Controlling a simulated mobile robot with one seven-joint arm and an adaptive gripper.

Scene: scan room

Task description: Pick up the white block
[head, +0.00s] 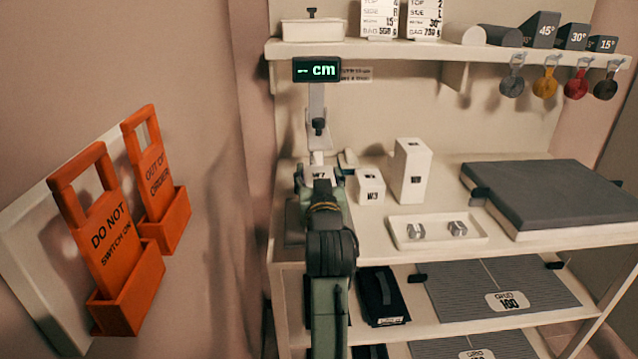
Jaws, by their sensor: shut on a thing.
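A white block (321,171) with a dark label starting with W shows at the end of my arm. My gripper (320,180) is shut on it, seen from behind over the bench top. The arm hides the lower part of this block, so I cannot tell whether it touches the surface below. A shorter white block marked W3 (370,188) stands upright just to the right. A taller white block (411,172) stands further right, apart from my gripper.
A post with a display (317,70) reading "-- cm" rises behind my gripper. A white tray (405,241) with two metal pieces and a dark grey slab (552,193) lie to the right. A shelf (420,52) overhangs the back. Orange holders (128,290) hang on the left wall.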

